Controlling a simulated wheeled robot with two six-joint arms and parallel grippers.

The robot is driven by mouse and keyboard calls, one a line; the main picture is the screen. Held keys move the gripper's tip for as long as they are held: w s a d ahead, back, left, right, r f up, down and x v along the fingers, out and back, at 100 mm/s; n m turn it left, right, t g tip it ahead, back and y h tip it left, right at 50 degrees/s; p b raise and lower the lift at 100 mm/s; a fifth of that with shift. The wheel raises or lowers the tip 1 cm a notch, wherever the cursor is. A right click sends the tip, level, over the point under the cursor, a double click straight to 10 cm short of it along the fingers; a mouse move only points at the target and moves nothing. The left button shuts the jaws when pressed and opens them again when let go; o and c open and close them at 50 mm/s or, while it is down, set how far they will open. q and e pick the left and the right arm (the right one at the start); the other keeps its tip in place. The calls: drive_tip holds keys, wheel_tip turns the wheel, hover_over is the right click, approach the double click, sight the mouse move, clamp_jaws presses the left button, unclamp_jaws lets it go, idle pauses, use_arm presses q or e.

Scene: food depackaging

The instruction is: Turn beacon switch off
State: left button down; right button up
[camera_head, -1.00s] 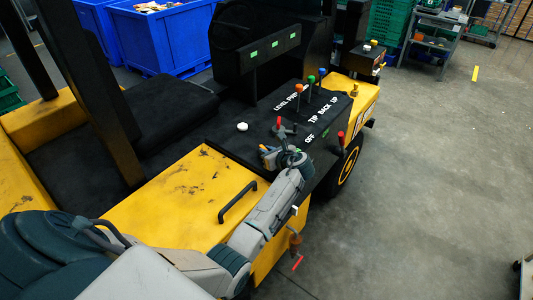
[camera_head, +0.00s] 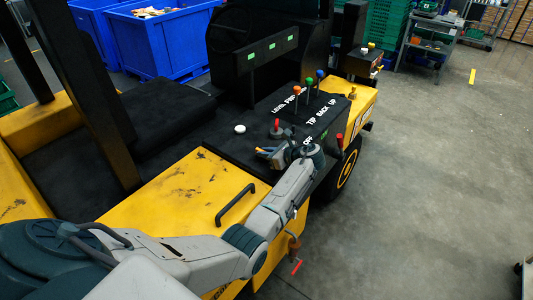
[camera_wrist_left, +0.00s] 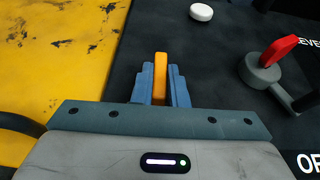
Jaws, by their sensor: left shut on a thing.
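My left gripper (camera_head: 268,151) is low over the black control panel (camera_head: 219,136) of the yellow vehicle. In the left wrist view its blue fingers (camera_wrist_left: 160,82) are shut on an upright orange lever (camera_wrist_left: 161,65), with the lever's lower part hidden between them. A red-handled rotary switch (camera_head: 276,126) stands just beyond the gripper, apart from it; it also shows at right in the left wrist view (camera_wrist_left: 279,50). I cannot tell from a label which control is the beacon switch. My right gripper is out of view.
A white round button (camera_head: 240,129) lies beyond the gripper. Several coloured levers (camera_head: 309,85) rise farther back, and a red lever (camera_head: 339,140) stands to the right. A black handle (camera_head: 234,204) sits on the yellow cover. Open floor (camera_head: 440,180) lies at right.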

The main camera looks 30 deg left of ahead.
use_arm(q)
drive_tip(key=shift+s+f, duration=0.1)
drive_tip(key=shift+f, duration=0.05)
drive_tip(key=c, duration=1.7)
unclamp_jaws()
drive_tip(key=shift+a, duration=0.1)
drive_tip(key=shift+o, duration=1.3)
drive_tip(key=shift+a, duration=0.1)
drive_tip(key=shift+a+f, duration=0.1)
drive_tip(key=b+v, duration=0.3)
drive_tip(key=v, duration=0.7)
drive_tip(key=shift+d, duration=0.3)
